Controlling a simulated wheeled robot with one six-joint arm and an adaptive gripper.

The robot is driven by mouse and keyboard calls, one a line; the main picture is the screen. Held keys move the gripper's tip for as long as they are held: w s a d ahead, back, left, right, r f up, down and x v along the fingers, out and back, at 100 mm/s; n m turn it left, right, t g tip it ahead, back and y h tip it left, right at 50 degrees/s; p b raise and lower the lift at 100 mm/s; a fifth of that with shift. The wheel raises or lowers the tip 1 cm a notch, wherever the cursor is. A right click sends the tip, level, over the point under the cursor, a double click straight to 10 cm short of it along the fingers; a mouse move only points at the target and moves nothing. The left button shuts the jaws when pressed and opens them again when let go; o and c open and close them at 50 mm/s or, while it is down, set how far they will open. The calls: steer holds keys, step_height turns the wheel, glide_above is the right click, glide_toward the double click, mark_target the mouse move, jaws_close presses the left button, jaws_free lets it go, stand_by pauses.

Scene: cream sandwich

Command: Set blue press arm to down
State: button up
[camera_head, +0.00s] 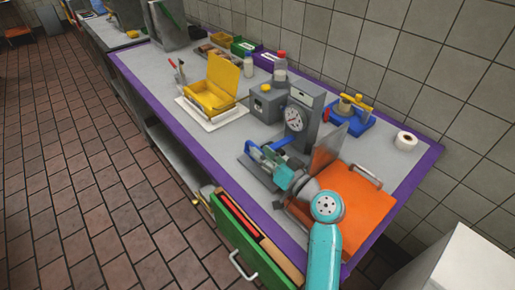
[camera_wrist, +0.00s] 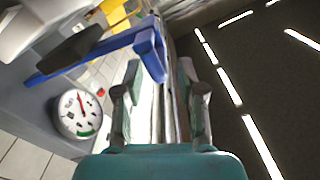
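The blue press arm (camera_head: 283,142) sticks out from the grey press (camera_head: 302,112) with a round dial (camera_head: 293,119) on its front. In the wrist view the blue press arm (camera_wrist: 95,57) runs out from above the dial (camera_wrist: 78,113) and ends in a bent blue bar (camera_wrist: 151,55). My gripper (camera_head: 262,158) is at the arm's outer end and covers part of it. In the wrist view my gripper (camera_wrist: 160,75) is open, and the bar's end shows between its fingertips. I cannot tell whether a finger touches it.
An orange hinged box (camera_head: 345,225) with a metal handle lies right of the press. A grey box with a yellow knob (camera_head: 266,104) and an open yellow box (camera_head: 215,92) stand to the left. A green drawer (camera_head: 235,235) is pulled out below. A white roll (camera_head: 405,140) lies far right.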

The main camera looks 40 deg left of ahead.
steer(key=d, duration=0.8)
steer(key=shift+s+d, duration=0.35)
steer(key=shift+d, duration=0.05)
steer(key=shift+w+r, duration=0.15)
steer(key=shift+r, duration=0.05)
steer(key=c, duration=0.6)
steer(key=w+r+g+h, duration=0.1)
steer(key=w+r, duration=0.1)
steer(key=r, duration=0.1)
steer(key=w+r+m+g, duration=0.1)
steer(key=w+r, duration=0.2)
steer(key=shift+w+a+r+h, duration=0.1)
steer(key=shift+w+r+h, duration=0.1)
steer(key=shift+h, duration=0.2)
jaws_close()
steer(key=s+a+f, duration=0.3)
steer(key=a+f, duration=0.1)
steer(key=a, duration=0.6)
steer(key=shift+s+f, duration=0.15)
steer(key=shift+f, duration=0.2)
